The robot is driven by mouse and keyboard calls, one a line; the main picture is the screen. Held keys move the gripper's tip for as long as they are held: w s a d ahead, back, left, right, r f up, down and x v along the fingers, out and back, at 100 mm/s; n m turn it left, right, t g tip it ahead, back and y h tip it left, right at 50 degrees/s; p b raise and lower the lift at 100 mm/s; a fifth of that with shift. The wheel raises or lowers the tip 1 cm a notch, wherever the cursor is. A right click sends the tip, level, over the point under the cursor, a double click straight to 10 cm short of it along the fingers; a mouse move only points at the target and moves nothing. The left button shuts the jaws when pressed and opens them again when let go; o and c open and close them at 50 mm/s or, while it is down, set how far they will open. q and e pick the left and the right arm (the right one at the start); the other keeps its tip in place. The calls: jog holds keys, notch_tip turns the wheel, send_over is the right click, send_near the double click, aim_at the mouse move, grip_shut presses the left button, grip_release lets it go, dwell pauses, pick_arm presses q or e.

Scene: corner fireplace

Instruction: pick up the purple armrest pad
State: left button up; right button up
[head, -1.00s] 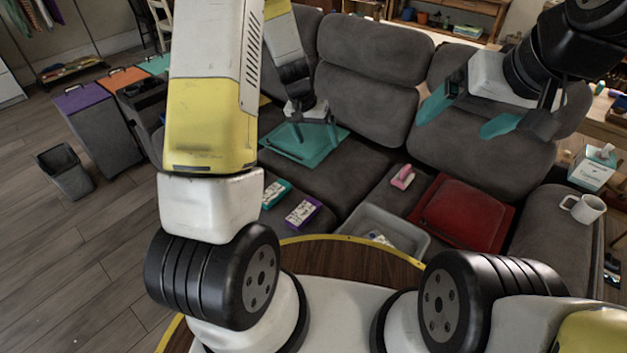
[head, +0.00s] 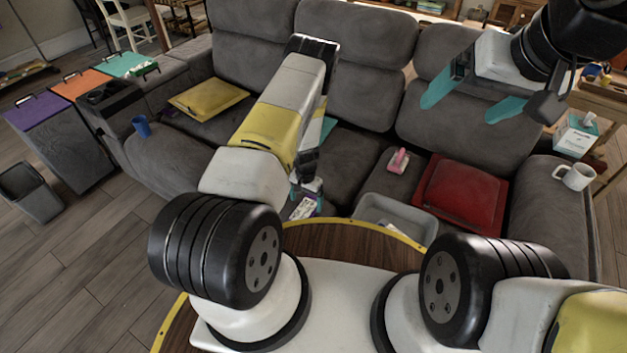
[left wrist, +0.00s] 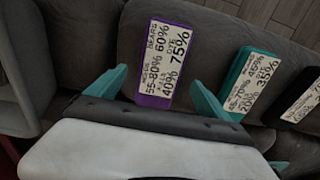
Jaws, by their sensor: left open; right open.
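The purple pad (left wrist: 153,101) is a flat block with a white printed label. It lies on the dark grey sofa in the left wrist view. In the head view only part of the purple pad (head: 304,208) shows, beside my left gripper (head: 308,188), whose arm covers much of the area. In the left wrist view the open teal fingers of my left gripper (left wrist: 158,84) stand on either side of the pad, with a gap to each side. Whether they are at its height I cannot tell. My right gripper (head: 463,106) is open and empty above the right part of the sofa.
A teal labelled block (left wrist: 248,82) and a black-edged one (left wrist: 303,104) lie right of the pad. A grey tray (head: 392,213), red cushion (head: 462,196) and pink object (head: 398,161) are to the right.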

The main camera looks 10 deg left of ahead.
aim_at(306, 207)
pick_arm(q)
notch_tip(306, 207, down, 5)
jog(key=shift+r, duration=0.1)
jog(key=c, duration=1.5)
jog(key=shift+r, duration=0.1)
